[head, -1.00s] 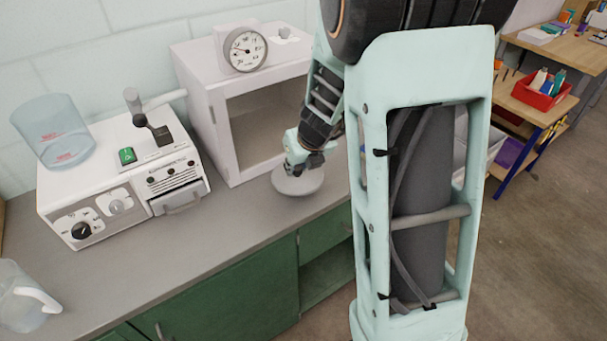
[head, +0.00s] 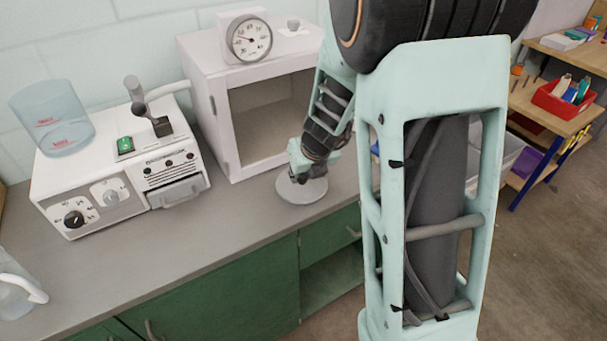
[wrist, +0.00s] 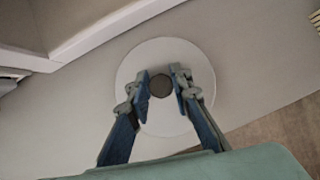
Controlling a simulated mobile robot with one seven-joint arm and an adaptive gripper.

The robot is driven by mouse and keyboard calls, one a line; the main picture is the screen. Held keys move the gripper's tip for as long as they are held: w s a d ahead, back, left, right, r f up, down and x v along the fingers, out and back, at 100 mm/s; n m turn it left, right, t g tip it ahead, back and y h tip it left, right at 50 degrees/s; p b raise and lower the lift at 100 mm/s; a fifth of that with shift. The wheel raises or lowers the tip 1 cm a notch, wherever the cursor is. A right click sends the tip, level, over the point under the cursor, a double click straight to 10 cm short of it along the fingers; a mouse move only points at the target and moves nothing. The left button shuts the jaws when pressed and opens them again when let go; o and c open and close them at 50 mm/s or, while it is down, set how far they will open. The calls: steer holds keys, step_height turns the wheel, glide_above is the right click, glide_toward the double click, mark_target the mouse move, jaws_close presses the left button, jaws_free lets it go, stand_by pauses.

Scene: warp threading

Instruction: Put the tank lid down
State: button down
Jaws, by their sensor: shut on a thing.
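The tank lid (head: 311,196) is a pale round disc. It lies level at the counter in front of the white cabinet, and it also shows in the wrist view (wrist: 160,55). A dark round knob (wrist: 160,87) stands at its middle. My gripper (head: 300,178) is above the lid, fingers pointing down, shut on the knob, with one finger on each side in the wrist view (wrist: 160,90). I cannot tell whether the lid's underside touches the counter. My gripper hides part of the lid in the head view.
The grey counter (head: 235,225) is clear left of the lid. An open-fronted white cabinet (head: 205,115) with a dial gauge (head: 250,39) stands behind. A white machine (head: 110,175) bearing a clear vessel (head: 52,118) and a clear jug (head: 15,290) are at left.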

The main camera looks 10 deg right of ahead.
steer(key=c, duration=1.7)
jaws_free()
steer(key=shift+f, duration=0.1)
steer(key=shift+c, duration=0.2)
steer(key=shift+r, duration=0.25)
steer(key=p+v, duration=0.8)
steer(key=v, duration=0.3)
steer(key=shift+s+r, duration=0.3)
